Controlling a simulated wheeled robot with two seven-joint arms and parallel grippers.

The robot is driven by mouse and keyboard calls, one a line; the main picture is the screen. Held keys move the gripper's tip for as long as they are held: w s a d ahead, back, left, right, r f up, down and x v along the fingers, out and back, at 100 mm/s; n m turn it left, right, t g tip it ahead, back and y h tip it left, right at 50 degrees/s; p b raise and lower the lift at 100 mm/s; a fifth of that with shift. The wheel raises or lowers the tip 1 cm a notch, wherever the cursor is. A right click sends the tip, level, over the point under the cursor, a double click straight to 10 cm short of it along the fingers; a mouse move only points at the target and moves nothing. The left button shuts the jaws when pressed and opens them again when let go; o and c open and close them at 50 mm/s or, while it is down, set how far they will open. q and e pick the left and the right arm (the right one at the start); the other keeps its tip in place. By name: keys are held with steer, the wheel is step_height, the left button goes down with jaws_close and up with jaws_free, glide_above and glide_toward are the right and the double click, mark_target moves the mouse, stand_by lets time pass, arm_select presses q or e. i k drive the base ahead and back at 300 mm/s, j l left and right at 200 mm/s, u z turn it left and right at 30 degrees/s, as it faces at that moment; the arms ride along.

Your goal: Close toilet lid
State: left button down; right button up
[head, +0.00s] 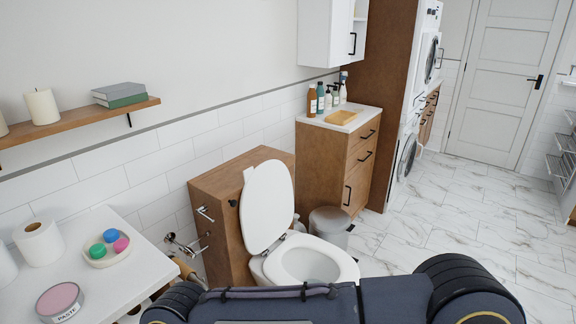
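The white toilet lid (268,205) stands raised, leaning back toward the wooden cistern box (222,220). The white toilet seat (345,267) is down on the bowl, and the open bowl (310,266) shows inside it. The toilet is just beyond my dark body, which hides its lower front. Neither of my grippers shows in the head view, so their distance from the lid cannot be seen.
A grey bin (329,226) stands behind the toilet beside a wooden cabinet (325,165) with bottles on top. A white counter (95,262) with paste, a dish and a roll is at left. Marble floor (450,215) is clear at right.

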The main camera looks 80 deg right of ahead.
mark_target(268, 204)
steer(key=z, duration=2.6)
steer(key=i+u, duration=0.1)
steer(key=u, duration=0.3)
steer(key=l+u, duration=0.1)
steer(key=u, duration=0.25)
steer(key=i+l+u, duration=0.1)
steer(key=u, duration=0.3)
steer(key=i+l+u, duration=0.15)
steer(key=l, duration=0.2)
steer(key=i+l+u, duration=0.2)
steer(key=l, duration=0.15)
steer(key=i+l+u, duration=0.15)
steer(key=l, duration=0.2)
steer(key=i+l+u, duration=0.2)
steer(key=l, duration=0.6)
steer(key=i+l, duration=0.1)
steer(key=l, duration=0.3)
